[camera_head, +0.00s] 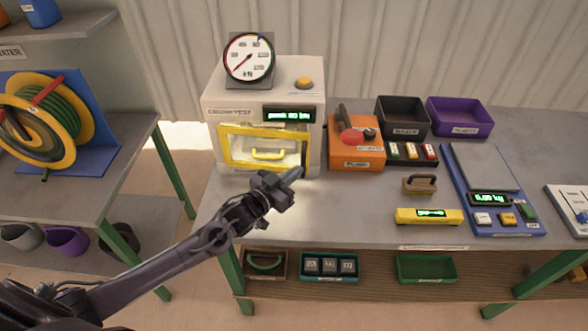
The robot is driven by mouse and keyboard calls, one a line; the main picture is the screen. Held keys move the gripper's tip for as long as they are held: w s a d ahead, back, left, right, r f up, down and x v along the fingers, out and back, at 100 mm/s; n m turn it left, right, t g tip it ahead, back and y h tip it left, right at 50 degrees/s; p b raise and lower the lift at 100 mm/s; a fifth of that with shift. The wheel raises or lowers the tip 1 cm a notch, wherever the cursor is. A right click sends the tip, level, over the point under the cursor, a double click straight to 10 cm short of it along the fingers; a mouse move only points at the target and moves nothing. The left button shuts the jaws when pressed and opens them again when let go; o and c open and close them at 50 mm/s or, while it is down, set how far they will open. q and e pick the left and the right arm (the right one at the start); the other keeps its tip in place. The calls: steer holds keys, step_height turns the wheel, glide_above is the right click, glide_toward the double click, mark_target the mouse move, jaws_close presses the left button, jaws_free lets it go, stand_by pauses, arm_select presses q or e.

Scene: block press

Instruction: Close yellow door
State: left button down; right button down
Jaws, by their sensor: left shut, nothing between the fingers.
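The yellow-framed door (231,151) is on the front of the white press machine (216,108). It has a clear window and a yellow handle (267,154), and it appears to sit across the machine's opening. I cannot tell whether it is fully flush. My left gripper (297,173) is shut and empty, just in front of the lower right corner of the door. I cannot tell whether its tip touches the door frame. My right gripper is not in view.
An orange pump box (366,155) with a red-knobbed lever stands right of the press. The bench (350,220) in front of the press is clear.

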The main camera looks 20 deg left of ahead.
arm_select(q)
steer(key=shift+w+d, duration=0.1)
steer(key=shift+w, duration=0.05)
steer(key=shift+w+r+b, duration=0.15)
steer(key=shift+w+b, duration=0.7)
steer(key=shift+w, duration=0.4)
